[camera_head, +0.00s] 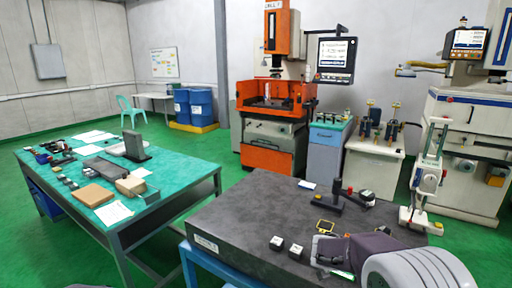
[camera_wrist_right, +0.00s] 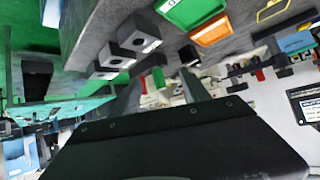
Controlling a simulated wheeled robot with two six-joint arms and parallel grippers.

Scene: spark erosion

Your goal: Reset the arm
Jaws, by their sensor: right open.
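My right arm (camera_head: 415,272) comes in at the lower right of the head view. Its gripper (camera_head: 326,254) is by the front right part of the dark granite table (camera_head: 245,215). In the right wrist view the two fingers of the right gripper (camera_wrist_right: 163,92) are spread apart, with nothing held between them. The picture there is turned over, with the table top along the upper edge. My left gripper is not in the head view.
A green-topped table (camera_head: 180,170) with tools is at left. The granite table's left middle is clear.

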